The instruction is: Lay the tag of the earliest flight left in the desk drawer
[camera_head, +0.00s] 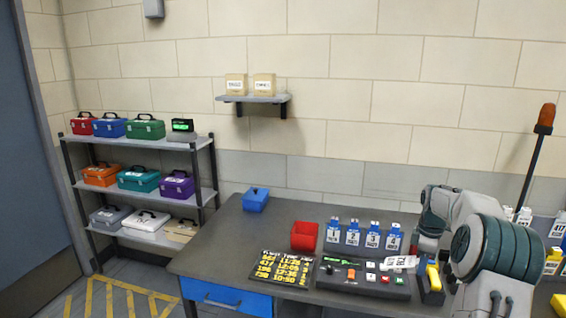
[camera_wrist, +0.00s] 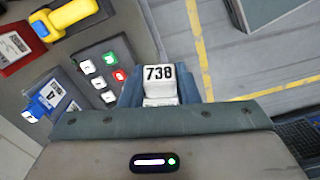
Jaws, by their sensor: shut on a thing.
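My gripper (camera_wrist: 160,95) is shut on a white tag (camera_wrist: 158,74) marked 738 in black, with a blue-grey finger on each side. In the head view a white tag (camera_head: 400,262) shows beside my arm, above the button console. The desk drawer (camera_head: 225,298) has a blue front with a handle, under the left part of the desk, and looks shut; its inside is hidden. A black board (camera_head: 284,269) with yellow flight numbers and times lies on the desk; its bottom row seems to read 10:50, the other rows are small.
A dark console (camera_head: 350,284) with several buttons lies right of the board. Behind it stand numbered blue-and-white holders (camera_head: 352,234) and a red bin (camera_head: 304,237). A yellow-handled device (camera_head: 433,275) stands near my arm. The desk's left part is mostly clear, with a blue box (camera_head: 255,200).

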